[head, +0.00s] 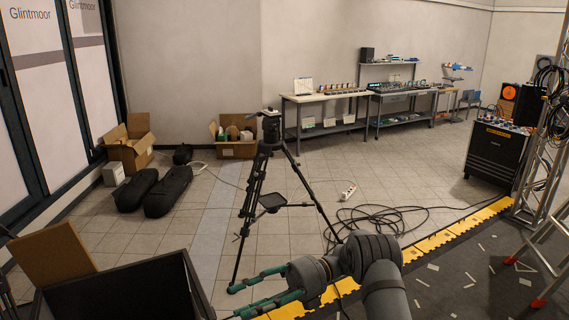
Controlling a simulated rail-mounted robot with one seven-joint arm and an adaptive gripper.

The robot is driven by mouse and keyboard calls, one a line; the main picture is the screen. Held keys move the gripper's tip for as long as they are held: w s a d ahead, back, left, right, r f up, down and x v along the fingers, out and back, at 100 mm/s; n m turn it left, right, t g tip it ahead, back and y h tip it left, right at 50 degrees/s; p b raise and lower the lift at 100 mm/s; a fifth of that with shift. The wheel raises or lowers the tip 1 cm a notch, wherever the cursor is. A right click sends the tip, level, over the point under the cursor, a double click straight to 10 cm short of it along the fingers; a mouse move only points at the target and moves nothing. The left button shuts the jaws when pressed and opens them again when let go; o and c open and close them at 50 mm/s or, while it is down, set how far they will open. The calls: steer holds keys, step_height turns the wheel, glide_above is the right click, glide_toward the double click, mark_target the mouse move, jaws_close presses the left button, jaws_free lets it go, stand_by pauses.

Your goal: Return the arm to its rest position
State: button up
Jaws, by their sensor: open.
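My gripper (237,301) is low in the middle of the head view, at the end of my grey arm (385,290). Its two teal fingers point left and are spread apart. Nothing shows between them. The arm comes up from the bottom edge and bends left at a dark joint. The gripper shows in front of the foot of a black tripod (270,135). I cannot tell how far apart they are.
A black case (120,292) stands at the lower left. Black bags (168,190) and open cardboard boxes (130,145) lie behind. Loose cable (385,218) is on the tiles. A yellow edge strip (435,240), a truss and a ladder are right.

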steer(key=x, duration=0.6)
steer(key=shift+a, duration=0.15)
